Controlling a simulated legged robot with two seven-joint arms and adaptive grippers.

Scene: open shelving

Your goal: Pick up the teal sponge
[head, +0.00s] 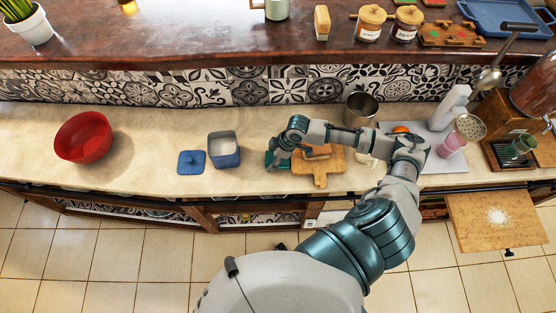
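A dark teal block, which looks like the teal sponge (284,164), lies on the pale counter just left of a wooden cutting board (320,178). It is small here and partly covered by my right gripper (276,156). The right arm comes up from the bottom and bends left over the counter, with the gripper at the block, pointing down. I cannot tell whether the fingers touch it or are open or shut. My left gripper is not in view.
A blue-grey container (224,160) and a blue lid (191,162) stand left of the gripper. A red bowl (83,138) is farther left. A metal pot (361,108) stands behind the arm. The counter between bowl and lid is clear.

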